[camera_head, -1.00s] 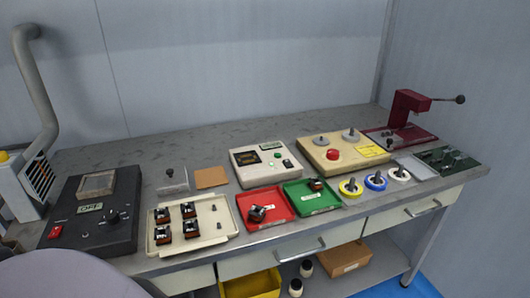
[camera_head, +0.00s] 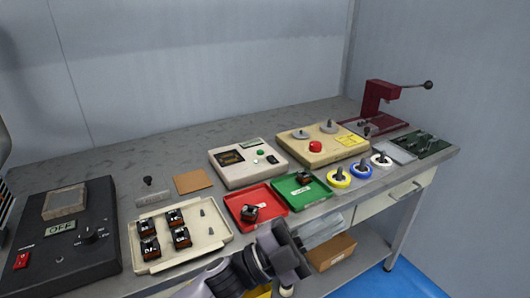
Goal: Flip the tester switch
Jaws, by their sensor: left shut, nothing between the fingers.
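A white box that looks like the tester (camera_head: 240,177) stands at mid-table. It has a dark display (camera_head: 229,158), a green button or lamp (camera_head: 260,153) and a small dark control, perhaps the switch (camera_head: 271,159), whose position is too small to read. My left gripper (camera_head: 288,240) is shut and empty at the table's front edge, in front of the red and green trays and well apart from the white box. My right gripper is out of view.
A red tray (camera_head: 278,208) and a green tray (camera_head: 318,198), each with a small part, lie between my left gripper and the white box. A black unit reading OFF (camera_head: 95,262), a cream tray (camera_head: 215,236), a beige winder (camera_head: 340,155) and a red press (camera_head: 375,100) surround them.

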